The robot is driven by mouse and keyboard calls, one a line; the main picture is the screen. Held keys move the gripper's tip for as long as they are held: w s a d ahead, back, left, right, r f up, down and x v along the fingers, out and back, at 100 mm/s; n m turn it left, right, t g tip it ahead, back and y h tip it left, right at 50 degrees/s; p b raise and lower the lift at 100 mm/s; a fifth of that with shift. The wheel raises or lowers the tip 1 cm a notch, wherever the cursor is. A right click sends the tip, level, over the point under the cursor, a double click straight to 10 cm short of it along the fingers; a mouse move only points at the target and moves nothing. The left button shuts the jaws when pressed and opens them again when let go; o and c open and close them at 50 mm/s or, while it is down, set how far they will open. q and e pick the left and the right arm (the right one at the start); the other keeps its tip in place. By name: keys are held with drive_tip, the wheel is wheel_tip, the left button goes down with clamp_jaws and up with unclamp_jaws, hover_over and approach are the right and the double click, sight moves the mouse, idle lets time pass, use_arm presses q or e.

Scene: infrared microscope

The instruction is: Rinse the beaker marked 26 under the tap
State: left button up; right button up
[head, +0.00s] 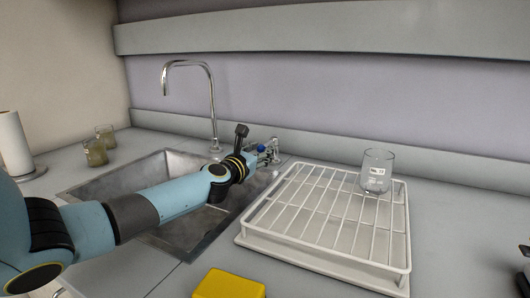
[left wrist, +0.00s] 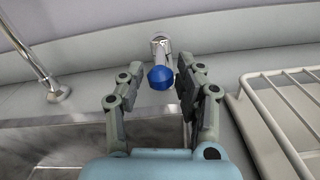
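My left gripper (head: 266,152) is over the far right corner of the sink. In the left wrist view my left gripper (left wrist: 155,88) is open, its fingers on either side of the blue tap knob (left wrist: 160,77); contact is not clear. The curved metal tap (head: 211,100) stands behind the sink (head: 120,183). A clear beaker (head: 377,172) stands on the drying rack; its label is too small to read surely. Two murky yellow-green beakers (head: 95,152) (head: 106,136) stand left of the sink; no number shows. I cannot tell which is 26. A dark part at the right edge may be my right gripper.
The white wire drying rack (head: 246,238) stands right of the sink, close to my left gripper. A yellow block (head: 229,284) lies at the front. A paper towel roll (head: 14,143) stands at the far left.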

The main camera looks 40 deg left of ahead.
use_arm(q)
drive_tip(key=shift+b+x, duration=0.35)
drive_tip(key=shift+x, duration=1.05)
drive_tip(key=shift+d, duration=0.1)
clamp_jaws()
